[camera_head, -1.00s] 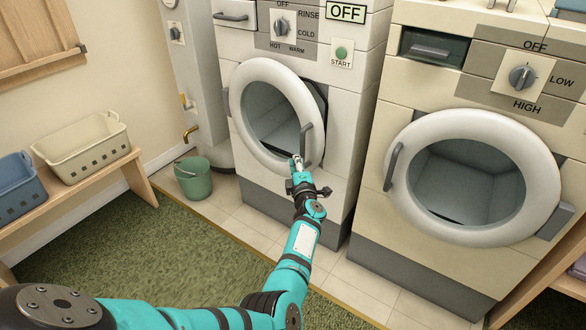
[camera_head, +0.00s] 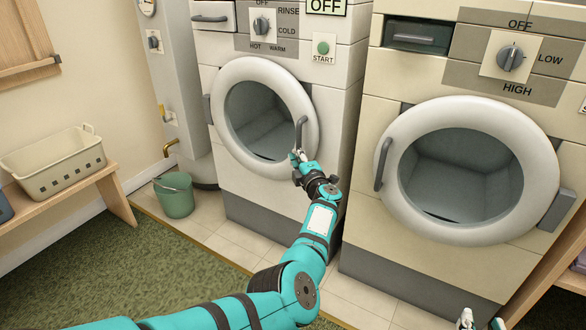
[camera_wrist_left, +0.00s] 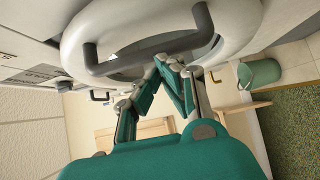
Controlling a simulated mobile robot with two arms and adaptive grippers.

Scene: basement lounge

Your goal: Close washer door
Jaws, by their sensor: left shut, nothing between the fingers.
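The washer door (camera_head: 232,78) is a round white ring with dark glass on the white machine at centre. It now sits against, or very near, the machine front; I cannot tell whether it is latched. Its grey bar handle (camera_head: 302,134) is on the right side. My left gripper (camera_head: 297,157) is shut and empty at the door's lower right rim, just below the handle. In the left wrist view, its fingers (camera_wrist_left: 178,68) are close to the handle (camera_wrist_left: 150,54) and rim; contact is unclear. My right gripper (camera_head: 481,323) shows only spread fingertips at the bottom edge.
A cream machine (camera_head: 375,112) with a closed round door (camera_head: 540,165) stands at right. A green bucket (camera_head: 175,197) sits left of the washer. A beige basket (camera_head: 55,165) rests on a wooden bench (camera_head: 65,183). The green carpet (camera_head: 110,265) is clear.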

